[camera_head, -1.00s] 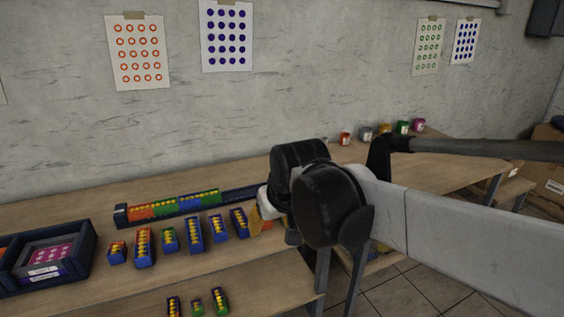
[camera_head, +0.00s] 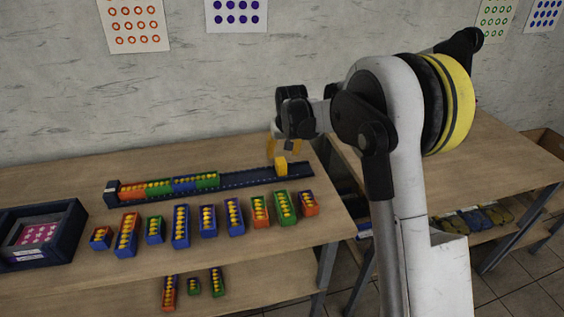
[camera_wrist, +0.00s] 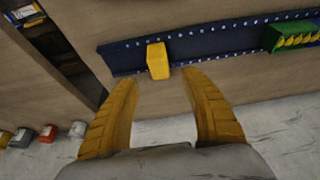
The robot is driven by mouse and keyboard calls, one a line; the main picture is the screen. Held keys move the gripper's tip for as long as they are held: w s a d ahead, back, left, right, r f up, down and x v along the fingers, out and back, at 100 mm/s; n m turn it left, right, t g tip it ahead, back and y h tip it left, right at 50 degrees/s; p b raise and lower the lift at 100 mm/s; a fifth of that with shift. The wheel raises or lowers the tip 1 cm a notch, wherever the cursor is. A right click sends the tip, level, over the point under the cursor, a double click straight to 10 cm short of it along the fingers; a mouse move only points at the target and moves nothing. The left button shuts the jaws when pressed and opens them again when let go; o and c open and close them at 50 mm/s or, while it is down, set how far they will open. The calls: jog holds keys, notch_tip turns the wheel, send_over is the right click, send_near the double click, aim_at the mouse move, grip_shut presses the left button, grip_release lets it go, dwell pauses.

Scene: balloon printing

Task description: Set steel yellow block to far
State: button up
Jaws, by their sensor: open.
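A plain yellow block (camera_head: 281,166) sits on the dark blue rail (camera_head: 248,182), near the rail's right end in the head view. In the wrist view the yellow block (camera_wrist: 158,61) stands on the rail (camera_wrist: 215,44), close to one end of it. My gripper (camera_wrist: 163,84) is open, with its two yellow fingers apart. The fingertips are close to the block, and nothing shows between them. In the head view my gripper is at the rail's right end, partly hidden by my own arm.
Coloured blocks with yellow beads (camera_head: 172,185) fill the rail's left part. Several bead blocks (camera_head: 208,220) stand in a row in front of the rail. A dark tray (camera_head: 70,226) is at the left. Small coloured pots (camera_wrist: 48,133) stand on the neighbouring table.

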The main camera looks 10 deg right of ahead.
aim_at(281, 161)
jog(key=b+x, duration=0.2)
jog(key=x, duration=0.5)
jog(key=shift+d+f, duration=0.1)
grip_shut()
